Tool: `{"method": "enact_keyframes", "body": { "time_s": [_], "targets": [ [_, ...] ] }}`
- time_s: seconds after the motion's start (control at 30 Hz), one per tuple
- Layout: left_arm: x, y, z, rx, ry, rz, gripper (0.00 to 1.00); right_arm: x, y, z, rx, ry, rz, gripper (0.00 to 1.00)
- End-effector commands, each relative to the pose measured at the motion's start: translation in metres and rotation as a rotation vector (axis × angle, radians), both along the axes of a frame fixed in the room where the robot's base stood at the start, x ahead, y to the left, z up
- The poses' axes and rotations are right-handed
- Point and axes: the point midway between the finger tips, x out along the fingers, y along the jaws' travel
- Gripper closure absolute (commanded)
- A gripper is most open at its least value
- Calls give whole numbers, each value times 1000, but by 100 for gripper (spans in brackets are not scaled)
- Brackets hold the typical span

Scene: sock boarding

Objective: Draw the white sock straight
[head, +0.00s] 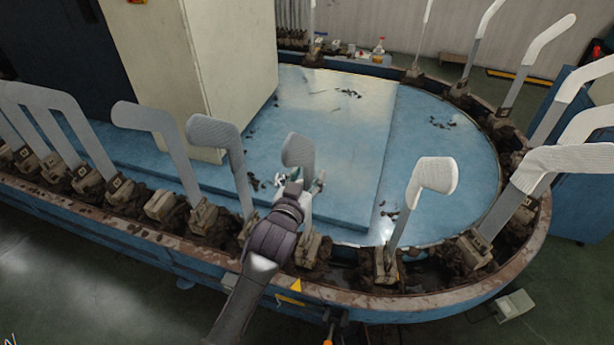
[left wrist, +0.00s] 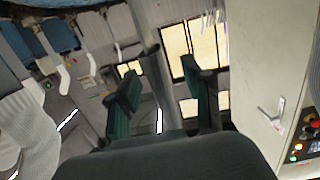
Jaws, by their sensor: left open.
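A white sock (head: 437,174) covers the bent top of an upright board just right of my left gripper; its edge hangs short and the grey board (head: 408,217) is bare below. My left gripper (head: 305,184) is open in front of another board with a grey sock (head: 298,150), apart from the white sock. In the left wrist view its two dark green fingers (left wrist: 160,98) stand apart, with a grey board-like strip (left wrist: 148,45) beyond them. I cannot tell whether that strip lies between the fingers. My right gripper is not in view.
Boards with pale socks (head: 575,160) crowd the right. A cream cabinet (head: 235,70) stands behind on the blue platform (head: 350,120), which is mostly clear.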

Motion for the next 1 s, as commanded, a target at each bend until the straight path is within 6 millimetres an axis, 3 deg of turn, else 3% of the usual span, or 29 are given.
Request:
{"method": "enact_keyframes", "body": {
  "time_s": [0.37,1.0],
  "targets": [
    [-1,0,2,-1,-3,0,50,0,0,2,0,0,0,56],
    [-60,19,4,-2,-2,0,50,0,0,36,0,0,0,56]
  ]
}}
